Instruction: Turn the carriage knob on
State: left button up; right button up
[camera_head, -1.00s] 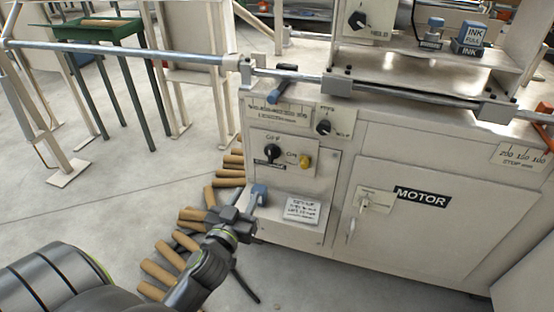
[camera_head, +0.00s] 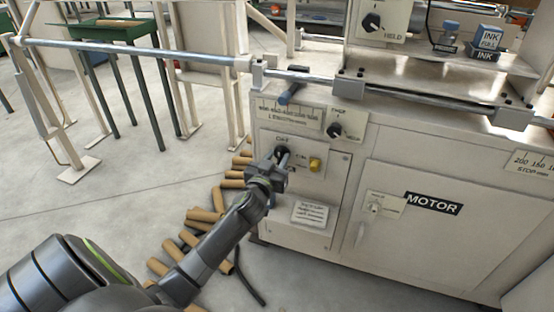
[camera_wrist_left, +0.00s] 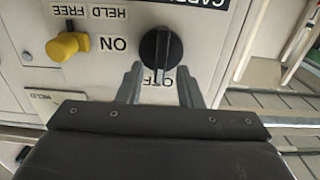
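The carriage knob is a black rotary knob (camera_head: 283,152) on the machine's front panel. In the left wrist view the knob (camera_wrist_left: 160,52) appears upside down. Its grip ridge is upright in that view, in line with the OFF lettering; ON is to its left. My left gripper (camera_head: 275,168) is at the panel and partly covers the knob in the head view. In the wrist view the open left gripper (camera_wrist_left: 160,76) has one finger on each side of the knob's lower part. I cannot tell whether they touch it. My right gripper is not in view.
A yellow knob (camera_head: 315,164) marked HELD and FREE sits beside the carriage knob. Another black knob (camera_head: 334,130) is above right. A blue-handled lever (camera_head: 290,93) is above the panel. Cardboard tubes (camera_head: 206,215) lie on the floor. The MOTOR door (camera_head: 420,235) is right.

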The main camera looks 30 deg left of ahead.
pick_arm(q)
jog(key=shift+w+a, duration=0.1)
jog(key=shift+w, duration=0.1)
grip_shut()
dwell(0.3)
